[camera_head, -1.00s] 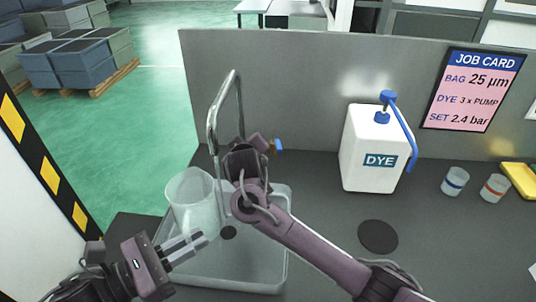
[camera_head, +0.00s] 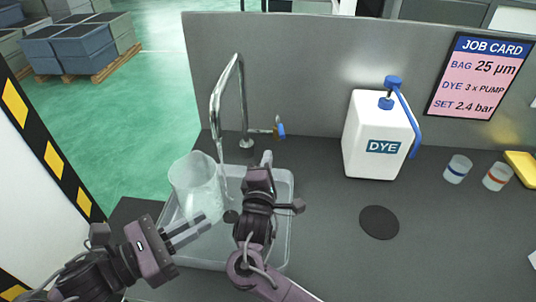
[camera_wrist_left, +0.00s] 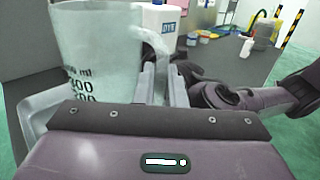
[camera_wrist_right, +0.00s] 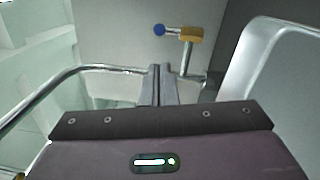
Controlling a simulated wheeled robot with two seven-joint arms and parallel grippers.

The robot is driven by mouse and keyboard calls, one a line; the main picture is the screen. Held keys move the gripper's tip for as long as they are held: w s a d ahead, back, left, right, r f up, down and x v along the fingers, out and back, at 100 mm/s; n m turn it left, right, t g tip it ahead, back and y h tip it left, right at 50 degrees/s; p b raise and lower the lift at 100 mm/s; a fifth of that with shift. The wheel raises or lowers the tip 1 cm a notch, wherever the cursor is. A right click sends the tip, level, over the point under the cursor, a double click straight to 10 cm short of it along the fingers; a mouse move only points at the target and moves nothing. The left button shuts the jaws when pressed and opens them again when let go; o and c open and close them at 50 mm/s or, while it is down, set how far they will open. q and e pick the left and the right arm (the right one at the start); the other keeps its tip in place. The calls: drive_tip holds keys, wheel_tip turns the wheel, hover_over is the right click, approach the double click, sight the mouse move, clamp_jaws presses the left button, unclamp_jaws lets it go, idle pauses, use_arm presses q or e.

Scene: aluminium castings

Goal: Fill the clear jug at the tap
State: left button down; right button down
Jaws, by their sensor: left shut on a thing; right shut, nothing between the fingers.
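The clear jug (camera_head: 192,183) stands upright at the sink tray (camera_head: 286,225), beside the tap spout. My left gripper (camera_head: 198,226) is shut on its handle; in the left wrist view, the jug (camera_wrist_left: 95,45) shows dark measuring marks. The curved metal tap (camera_head: 240,95) rises behind the tray, with a brass valve and blue knob (camera_head: 281,129). A thin pale line runs down from the spout along the jug's right side; I cannot tell whether it is water. My right gripper (camera_head: 267,158) is shut, empty and apart from the valve (camera_wrist_right: 190,34). The jug's water level is unclear.
A white DYE container (camera_head: 376,135) with a blue pump stands right of the tap. A dark round pad (camera_head: 379,222), two small cups (camera_head: 457,168) and a yellow tray (camera_head: 521,166) lie further right. A grey panel (camera_head: 310,75) closes the back.

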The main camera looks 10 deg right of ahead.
sight(280, 126)
drive_tip(key=x, duration=0.8)
drive_tip(key=shift+w, duration=0.15)
drive_tip(key=shift+d+f, duration=0.1)
drive_tip(key=shift+d, duration=0.05)
